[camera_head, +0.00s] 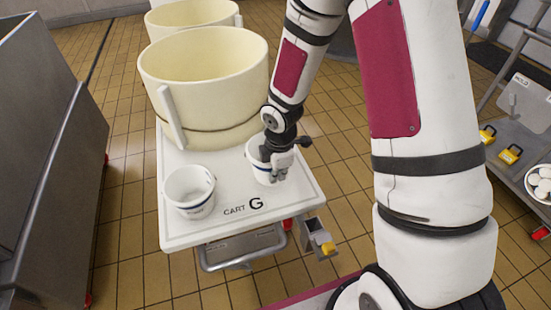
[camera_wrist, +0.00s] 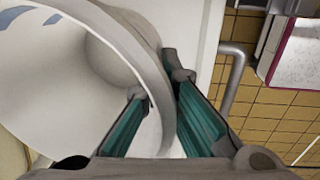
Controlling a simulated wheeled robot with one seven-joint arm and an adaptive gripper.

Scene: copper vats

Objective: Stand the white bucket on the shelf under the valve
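Two small white buckets with blue markings stand on a white cart (camera_head: 235,222) labelled "CART G". The left bucket (camera_head: 189,188) stands free and upright. The right bucket (camera_head: 257,165) is partly hidden by my gripper (camera_head: 278,172), which points down at its rim. In the wrist view the bucket (camera_wrist: 85,85) fills the left side, with its rim passing between the two fingers of my gripper (camera_wrist: 157,88). One finger is inside the bucket and one outside. The frames do not show clearly whether both press on the wall. I see no valve that I can make out.
Large cream vats (camera_head: 205,75) stand at the back of the cart, close behind the buckets. A grey metal unit (camera_head: 45,130) stands at the left. At the right, a grey rack holds yellow padlocks (camera_head: 510,154) and a bowl of white round things (camera_head: 541,182). Tiled floor lies between.

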